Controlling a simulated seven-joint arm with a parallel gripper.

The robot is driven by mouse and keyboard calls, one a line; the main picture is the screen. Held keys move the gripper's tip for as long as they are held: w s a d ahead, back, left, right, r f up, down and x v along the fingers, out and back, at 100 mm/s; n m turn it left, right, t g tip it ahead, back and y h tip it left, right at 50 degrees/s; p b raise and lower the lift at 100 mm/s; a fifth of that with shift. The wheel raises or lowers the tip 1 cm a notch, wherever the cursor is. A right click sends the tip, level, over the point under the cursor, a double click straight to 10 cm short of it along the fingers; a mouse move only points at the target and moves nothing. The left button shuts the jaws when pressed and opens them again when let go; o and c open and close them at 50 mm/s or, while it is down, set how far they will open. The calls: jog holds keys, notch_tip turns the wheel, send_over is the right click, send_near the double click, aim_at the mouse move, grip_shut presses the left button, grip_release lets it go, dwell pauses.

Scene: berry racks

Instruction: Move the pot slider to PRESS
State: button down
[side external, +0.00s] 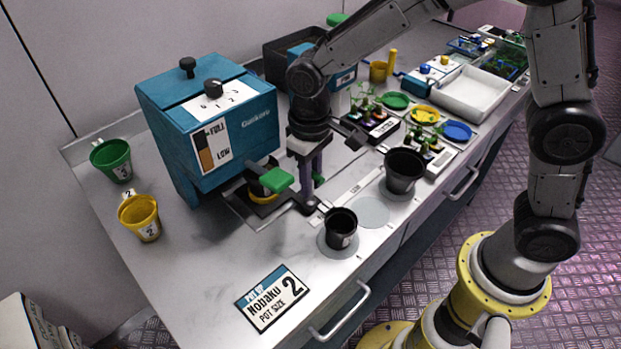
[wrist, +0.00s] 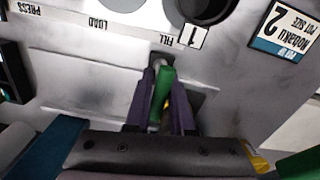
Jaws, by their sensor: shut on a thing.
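The pot slider (side external: 300,201) is a dark carriage on the bench rail, at the front of the blue filling machine (side external: 215,130). My gripper (side external: 310,198) points down at it, with purple fingers closed around its upright green handle (wrist: 164,92). In the wrist view my gripper (wrist: 161,120) is nearest the FILL label (wrist: 165,42). The LOAD label (wrist: 102,22) and PRESS label (wrist: 16,7) lie farther left. A dark pot with a yellow ring (side external: 264,198) sits under the machine, partly hidden by a green paddle (side external: 278,180).
A black pot (side external: 341,229) stands on a grey disc at the bench front, and a larger black pot (side external: 404,171) stands to its right. Seedling trays (side external: 372,122) and coloured dishes (side external: 457,131) are farther right. Green (side external: 112,160) and yellow (side external: 140,218) pots stand left.

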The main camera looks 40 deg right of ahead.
jog(key=d, duration=2)
jog(key=shift+d+r, duration=0.1)
jog(key=shift+d, duration=0.15)
jog(key=c, duration=1)
grip_release()
jog(key=shift+d, duration=0.1)
jog(key=shift+o, duration=0.8)
notch_tip(320, 180, up, 14)
